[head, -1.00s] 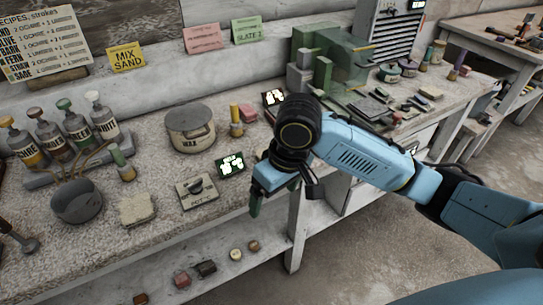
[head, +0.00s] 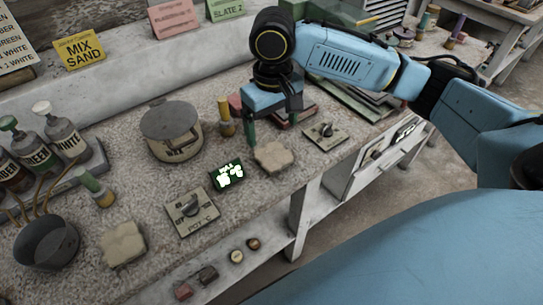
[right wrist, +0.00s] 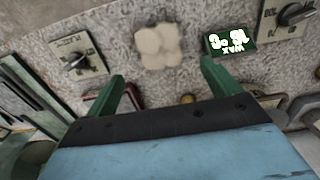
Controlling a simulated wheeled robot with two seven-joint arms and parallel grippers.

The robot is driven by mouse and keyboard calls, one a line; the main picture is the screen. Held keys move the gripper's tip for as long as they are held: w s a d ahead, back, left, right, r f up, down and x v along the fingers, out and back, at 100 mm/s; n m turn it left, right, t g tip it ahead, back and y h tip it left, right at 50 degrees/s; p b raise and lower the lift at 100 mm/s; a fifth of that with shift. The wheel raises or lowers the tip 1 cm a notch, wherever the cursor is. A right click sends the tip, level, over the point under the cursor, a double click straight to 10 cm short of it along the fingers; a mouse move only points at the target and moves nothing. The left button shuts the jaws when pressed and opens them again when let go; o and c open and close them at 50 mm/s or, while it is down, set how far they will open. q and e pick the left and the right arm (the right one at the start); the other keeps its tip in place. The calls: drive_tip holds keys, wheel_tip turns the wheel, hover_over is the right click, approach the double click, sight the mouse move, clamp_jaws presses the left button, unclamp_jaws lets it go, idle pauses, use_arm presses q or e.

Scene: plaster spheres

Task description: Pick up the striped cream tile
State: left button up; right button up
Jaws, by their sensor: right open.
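No tile with clear stripes shows in either view. My right gripper (head: 272,130) is open and empty, its green fingers pointing down over the bench. It is just behind a lumpy cream sponge-like piece (head: 273,157). In the right wrist view the open fingers (right wrist: 162,78) show with this cream piece (right wrist: 158,46) beyond their tips, apart from them. A second cream piece (head: 123,243) lies at the lower left of the head view. My left gripper is not in view.
A lit WAX display (head: 228,176) and a dial plate (head: 192,210) lie left of the gripper. A lidded pot (head: 171,132) stands further left. A second dial plate (head: 325,133) is to the right. Dark red flat pieces (head: 300,114) lie close behind the gripper. The bench's front edge is near.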

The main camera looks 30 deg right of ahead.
sight(274, 154)
wheel_tip(274, 154, down, 3)
drive_tip(key=shift+d+f, duration=0.1)
drive_tip(key=shift+d, duration=0.05)
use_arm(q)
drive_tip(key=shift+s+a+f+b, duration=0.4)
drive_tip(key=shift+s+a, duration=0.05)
use_arm(e)
drive_tip(key=shift+f, duration=0.35)
